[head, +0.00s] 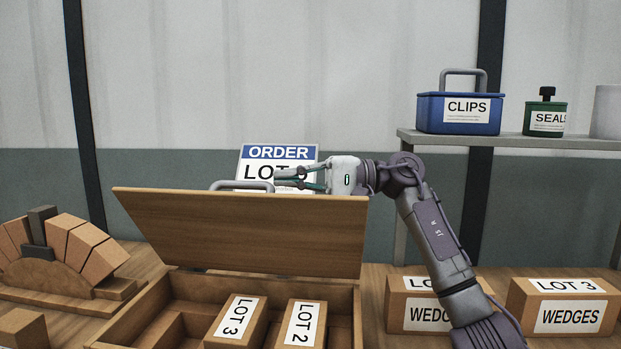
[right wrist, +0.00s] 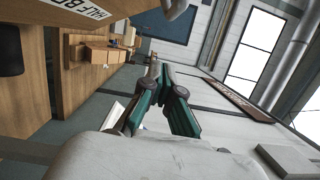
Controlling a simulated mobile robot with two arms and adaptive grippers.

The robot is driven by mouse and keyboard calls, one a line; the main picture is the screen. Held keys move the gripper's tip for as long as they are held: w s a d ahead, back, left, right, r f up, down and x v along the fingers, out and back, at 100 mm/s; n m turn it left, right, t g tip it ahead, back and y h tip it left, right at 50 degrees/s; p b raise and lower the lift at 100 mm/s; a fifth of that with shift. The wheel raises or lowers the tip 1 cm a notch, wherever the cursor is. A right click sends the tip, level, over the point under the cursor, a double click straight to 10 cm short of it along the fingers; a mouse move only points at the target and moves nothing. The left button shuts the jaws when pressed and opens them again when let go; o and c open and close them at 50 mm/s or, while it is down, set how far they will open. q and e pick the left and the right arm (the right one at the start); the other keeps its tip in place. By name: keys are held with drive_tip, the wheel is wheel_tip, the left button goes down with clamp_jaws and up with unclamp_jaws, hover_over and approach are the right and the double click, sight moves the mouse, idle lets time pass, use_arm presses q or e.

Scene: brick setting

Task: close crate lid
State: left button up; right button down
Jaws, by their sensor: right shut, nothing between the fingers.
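A wooden crate (head: 358,318) stands on the table at the bottom of the head view. Its brown lid (head: 240,235) is open, raised at a steep tilt at the back of the crate, with its broad face toward me. My right gripper (head: 281,179) is at the lid's top edge, pointing left, its fingers shut and empty. Whether it touches the lid I cannot tell. The shut fingers (right wrist: 160,78) also show in the right wrist view. Inside the crate lie a LOT 3 block (head: 236,321) and a LOT 2 block (head: 301,323). My left gripper is out of view.
An ORDER sign (head: 279,153) stands behind the lid, partly hidden, near a grey handle (head: 240,184). A brick arch model (head: 62,252) is at left. Labelled WEDGES boxes (head: 563,305) sit at right, below a shelf (head: 520,141) holding a blue CLIPS box (head: 458,113).

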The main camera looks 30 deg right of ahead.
sight(261, 183)
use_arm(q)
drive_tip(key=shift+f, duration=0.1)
use_arm(e)
drive_tip(key=a, duration=0.1)
drive_tip(key=s+a, duration=0.1)
drive_tip(key=a, duration=0.1)
drive_tip(key=s+a, duration=0.1)
drive_tip(key=a, duration=0.1)
drive_tip(key=shift+a+r, duration=0.15)
drive_tip(key=shift+a, duration=0.05)
drive_tip(key=shift+s, duration=0.1)
